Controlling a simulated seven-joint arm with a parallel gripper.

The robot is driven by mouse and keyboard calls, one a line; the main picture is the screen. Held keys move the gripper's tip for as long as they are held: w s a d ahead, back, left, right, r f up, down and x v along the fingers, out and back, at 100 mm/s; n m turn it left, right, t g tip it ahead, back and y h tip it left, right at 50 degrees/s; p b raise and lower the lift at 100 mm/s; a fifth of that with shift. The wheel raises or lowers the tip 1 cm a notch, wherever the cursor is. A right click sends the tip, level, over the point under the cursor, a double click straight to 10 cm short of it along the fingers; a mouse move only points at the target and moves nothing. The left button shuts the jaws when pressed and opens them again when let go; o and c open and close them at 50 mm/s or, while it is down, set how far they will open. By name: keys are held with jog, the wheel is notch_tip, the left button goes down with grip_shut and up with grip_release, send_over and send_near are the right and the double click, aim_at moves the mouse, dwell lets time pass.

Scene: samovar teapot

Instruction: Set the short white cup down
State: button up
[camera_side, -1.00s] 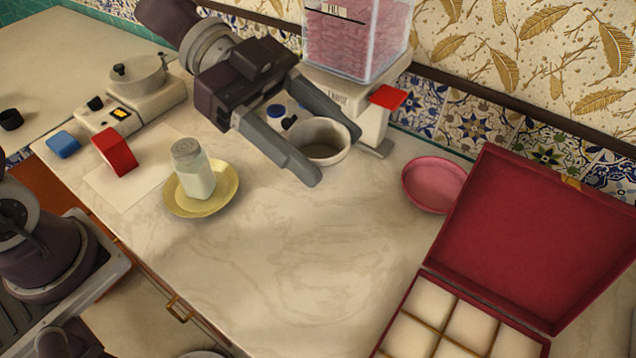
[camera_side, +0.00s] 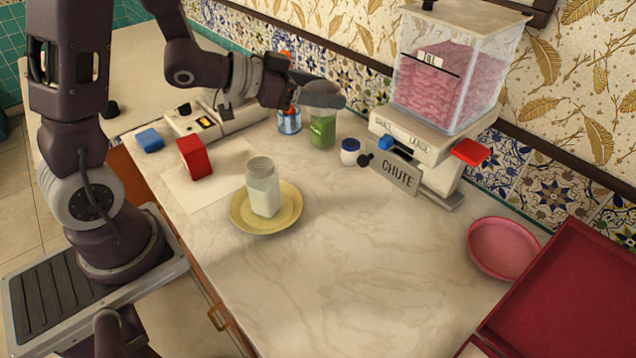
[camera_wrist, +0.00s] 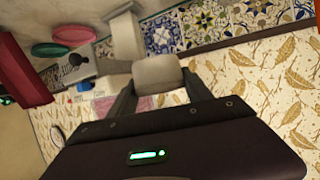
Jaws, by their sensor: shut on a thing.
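My gripper (camera_side: 322,95) is raised above the back of the counter, left of the dispenser. It is shut on the short white cup (camera_wrist: 157,74), which sits between the two fingers in the wrist view. In the side view the cup is mostly hidden by the fingers, so its contents cannot be seen. The cup is held clear of the counter (camera_side: 330,230). My gripper (camera_wrist: 160,92) also shows in the wrist view, with one finger on each side of the cup.
The dispenser (camera_side: 415,150) with a pink-filled clear bin stands right. Below the gripper are a green jar (camera_side: 323,132) and a blue-lidded jar (camera_side: 350,152). A shaker (camera_side: 262,188) stands on a yellow plate (camera_side: 285,215). A pink dish (camera_side: 502,248) lies right. The middle counter is clear.

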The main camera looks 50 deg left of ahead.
jog(key=r, duration=0.5)
jog(key=shift+w+r, duration=0.2)
jog(key=shift+r, duration=0.1)
jog(key=w+a+r+n+y, duration=0.5)
jog(key=w+r, duration=0.2)
jog(key=w, duration=0.1)
jog(key=s+a+r+n+g+y, duration=0.1)
jog(key=a+n+g+y, duration=0.4)
jog(key=a+n+y, duration=0.65)
jog(key=s+a+f+n+g, duration=0.2)
jog(key=s+f+g, duration=0.2)
jog(key=s, duration=0.2)
jog(key=s+a+f+n+g, duration=0.3)
jog(key=s+f+g, duration=0.1)
jog(key=s+f, duration=0.15)
jog(key=shift+y, duration=0.45)
jog(key=shift+s+d+f, duration=0.1)
jog(key=shift+s+f, duration=0.05)
jog(key=shift+f, duration=4)
jog(key=shift+s+d+f, duration=0.1)
jog(key=shift+f, duration=4)
jog(key=shift+s+d+f, duration=0.1)
jog(key=shift+s+f, duration=0.05)
jog(key=shift+f, duration=4)
